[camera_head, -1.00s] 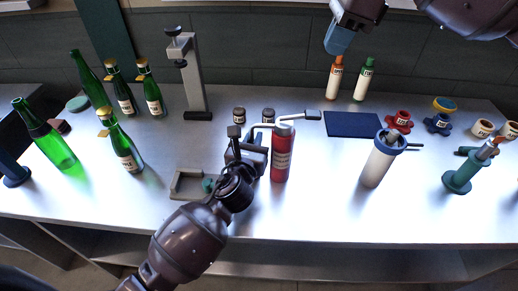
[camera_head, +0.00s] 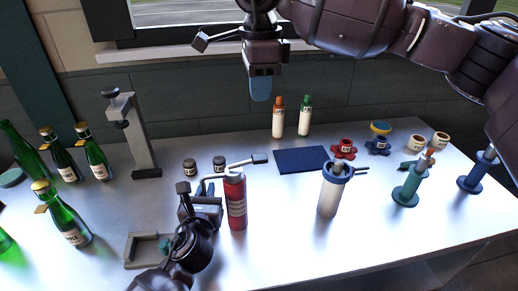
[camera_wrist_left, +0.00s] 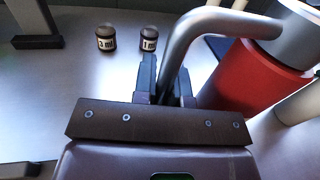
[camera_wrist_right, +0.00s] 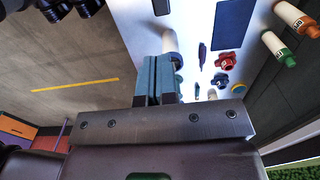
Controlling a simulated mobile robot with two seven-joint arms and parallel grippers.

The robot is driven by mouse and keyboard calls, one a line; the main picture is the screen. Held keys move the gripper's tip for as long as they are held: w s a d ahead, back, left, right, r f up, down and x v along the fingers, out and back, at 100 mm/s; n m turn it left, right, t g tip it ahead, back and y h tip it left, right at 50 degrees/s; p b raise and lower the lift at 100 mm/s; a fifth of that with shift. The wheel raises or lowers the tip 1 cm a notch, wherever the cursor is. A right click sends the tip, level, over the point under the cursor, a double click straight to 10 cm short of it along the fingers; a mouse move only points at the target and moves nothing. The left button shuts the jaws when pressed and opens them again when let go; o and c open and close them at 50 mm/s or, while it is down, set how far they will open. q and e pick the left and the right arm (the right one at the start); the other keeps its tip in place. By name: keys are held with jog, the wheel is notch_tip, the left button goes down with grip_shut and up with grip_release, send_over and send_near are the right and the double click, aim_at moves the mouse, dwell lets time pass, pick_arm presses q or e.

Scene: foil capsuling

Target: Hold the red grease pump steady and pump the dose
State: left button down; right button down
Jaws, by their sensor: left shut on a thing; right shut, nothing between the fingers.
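The red grease pump (camera_head: 236,205) stands upright on the bench, with a grey top and a lever (camera_head: 245,162) reaching right to a dark end pad. In the left wrist view its red body (camera_wrist_left: 255,75) is at the right, with a grey bent tube (camera_wrist_left: 185,40) beside it. My left gripper (camera_head: 205,190) is at the pump's left side, shut on that tube. My right gripper (camera_head: 261,88) is raised high above the back of the bench, pointing down, shut and empty. In the right wrist view its fingers (camera_wrist_right: 158,80) are together.
Two small dose jars (camera_head: 204,165) stand behind the pump. A dark blue mat (camera_head: 300,160), a white canister with blue rim (camera_head: 329,195) and coloured knobs (camera_head: 344,149) are to the right. Green bottles (camera_head: 66,216) stand left. A grey tray (camera_head: 139,252) sits in front.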

aim_at(261, 157)
jog(key=shift+f, duration=0.1)
notch_tip(261, 157, down, 14)
jog(key=shift+r, duration=0.1)
dwell(0.6)
